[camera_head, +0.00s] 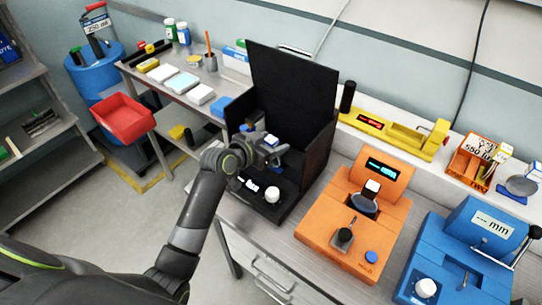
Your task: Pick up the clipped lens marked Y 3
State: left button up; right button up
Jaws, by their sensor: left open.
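My left gripper (274,153) is open and reaches into the black open-fronted box (292,92). A small white and blue piece (271,141) shows right at its fingers; I cannot tell whether they touch it. A dark round lens (362,204) with a white tag (373,187) stands on the orange instrument (350,232). A grey round piece (521,186) with a white tag (536,171) lies at the far right. The tags are too small to read, so I cannot tell which one is marked Y 3. My right gripper is not in view.
A blue instrument (450,262) stands right of the orange one. A yellow device (398,134) and an orange bin (475,158) stand on the rear ledge. A side bench (170,95) with a red tray (124,119) is at the left. A white knob (272,194) is on the box's front.

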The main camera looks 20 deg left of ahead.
pick_arm(q)
grip_shut()
dwell(0.3)
